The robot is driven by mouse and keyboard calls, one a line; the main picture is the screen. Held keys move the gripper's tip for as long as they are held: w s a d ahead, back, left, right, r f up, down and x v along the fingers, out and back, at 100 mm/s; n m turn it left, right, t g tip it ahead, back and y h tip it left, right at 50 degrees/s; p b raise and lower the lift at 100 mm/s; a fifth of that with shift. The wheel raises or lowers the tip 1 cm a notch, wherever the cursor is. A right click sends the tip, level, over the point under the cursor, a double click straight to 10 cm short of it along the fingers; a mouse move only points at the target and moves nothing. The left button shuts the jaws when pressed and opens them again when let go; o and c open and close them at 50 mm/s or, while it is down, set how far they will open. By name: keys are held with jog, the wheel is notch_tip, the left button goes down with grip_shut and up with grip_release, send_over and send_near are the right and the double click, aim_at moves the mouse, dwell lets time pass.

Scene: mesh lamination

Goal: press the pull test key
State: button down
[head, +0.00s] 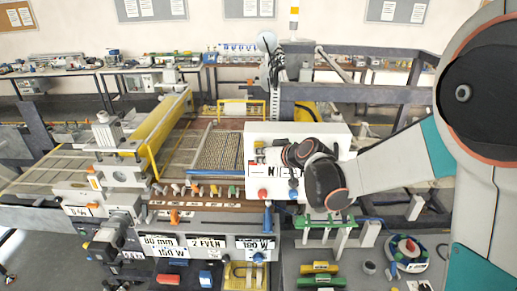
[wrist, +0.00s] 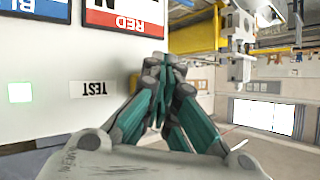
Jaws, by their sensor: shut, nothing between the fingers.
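In the wrist view a white panel carries an upside-down TEST label (wrist: 93,89) and a lit green square (wrist: 19,92) to its left. I cannot tell whether this square is the pull test key. The same white control box (head: 335,132) seems to stand in the middle of the head view, partly hidden by my arm. My gripper (wrist: 164,62) is shut and empty, its fingertips close to the panel, right of the TEST label. I cannot tell whether they touch it. In the head view my gripper (head: 298,152) is in front of the box.
Blue (wrist: 35,8) and red (wrist: 122,14) label plates sit on the panel above the TEST label. A red button (head: 262,193) is at the box's lower left. A yellow guard (head: 165,132) and machine rails lie left. A green rack (head: 325,222) is below the box.

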jog(key=shift+s, duration=0.55)
jog(key=s, duration=0.5)
jog(key=shift+a+b, duration=0.15)
jog(key=shift+b, duration=0.15)
jog(key=shift+f, duration=0.1)
dwell(0.4)
jog(key=s+d+f+m+g+h+b, duration=0.1)
jog(key=s+d+f+h+b, duration=0.1)
jog(key=s+d+f+b, duration=0.4)
jog(key=s+d+f+m+g+h+b, duration=0.1)
jog(key=s+d+f+m+h+b, duration=0.1)
jog(key=s+d+f+b, duration=0.4)
jog(key=s+d+f+m+g+h+b, duration=0.1)
jog(key=s+d+f+h+b, duration=0.2)
jog(key=s+f+b, duration=0.9)
jog(key=s+d+b, duration=0.2)
jog(key=s+d, duration=0.1)
jog(key=s, duration=0.1)
jog(key=shift+s+d+b, duration=0.35)
jog(key=shift+s+d, duration=0.05)
